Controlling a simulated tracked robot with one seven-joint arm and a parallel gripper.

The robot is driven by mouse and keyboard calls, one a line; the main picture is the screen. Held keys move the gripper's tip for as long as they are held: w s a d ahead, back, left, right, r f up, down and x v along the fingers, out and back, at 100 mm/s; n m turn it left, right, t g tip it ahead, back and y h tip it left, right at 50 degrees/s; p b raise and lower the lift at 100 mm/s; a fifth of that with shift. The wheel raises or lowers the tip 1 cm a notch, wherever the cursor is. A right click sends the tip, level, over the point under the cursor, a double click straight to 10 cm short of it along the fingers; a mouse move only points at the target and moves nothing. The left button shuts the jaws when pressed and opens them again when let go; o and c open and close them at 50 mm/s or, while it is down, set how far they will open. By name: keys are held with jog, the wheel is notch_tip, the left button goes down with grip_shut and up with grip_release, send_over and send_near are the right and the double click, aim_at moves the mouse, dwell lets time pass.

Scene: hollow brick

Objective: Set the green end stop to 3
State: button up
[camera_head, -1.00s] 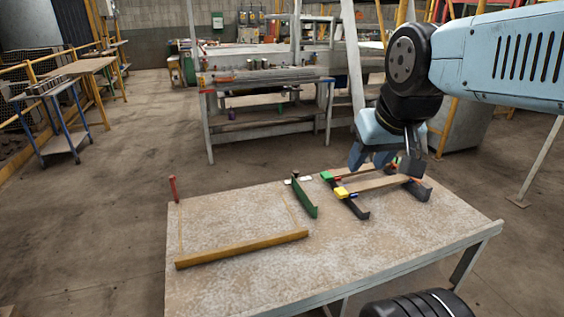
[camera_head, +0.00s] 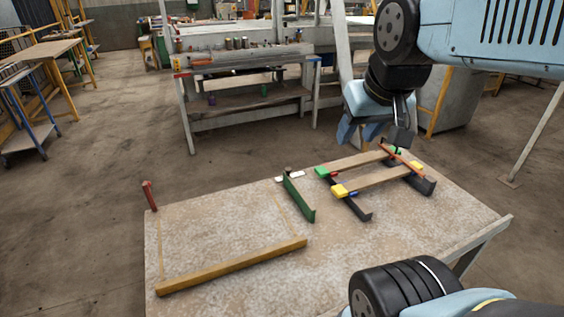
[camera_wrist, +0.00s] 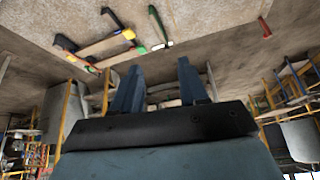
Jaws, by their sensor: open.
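Several green parts show on the table (camera_head: 232,222). Another green block (camera_head: 394,150) is on the farther dark rail (camera_head: 420,182). I cannot read any number or scale. My gripper (camera_head: 372,132) is open and empty, above and beyond the rails. In the wrist view its fingers (camera_wrist: 159,66) are spread with nothing between them.
Two wooden slats (camera_head: 367,182) bridge the rails. An ochre bar (camera_head: 232,266) lies along the table's near left, and a red post (camera_head: 150,196) stands at its far left corner. Small white pieces (camera_head: 291,178) lie by the green bar. A workbench (camera_head: 250,75) stands behind.

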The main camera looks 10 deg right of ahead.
jog(key=o, duration=0.3)
jog(key=shift+w+r, duration=0.2)
jog(key=shift+w, duration=0.2)
jog(key=n+g, duration=0.6)
jog(key=n, duration=0.5)
send_over(288, 169)
notch_tip(288, 169, down, 32)
notch_tip(288, 169, down, 14)
jog(key=shift+w+r, duration=0.1)
grip_shut()
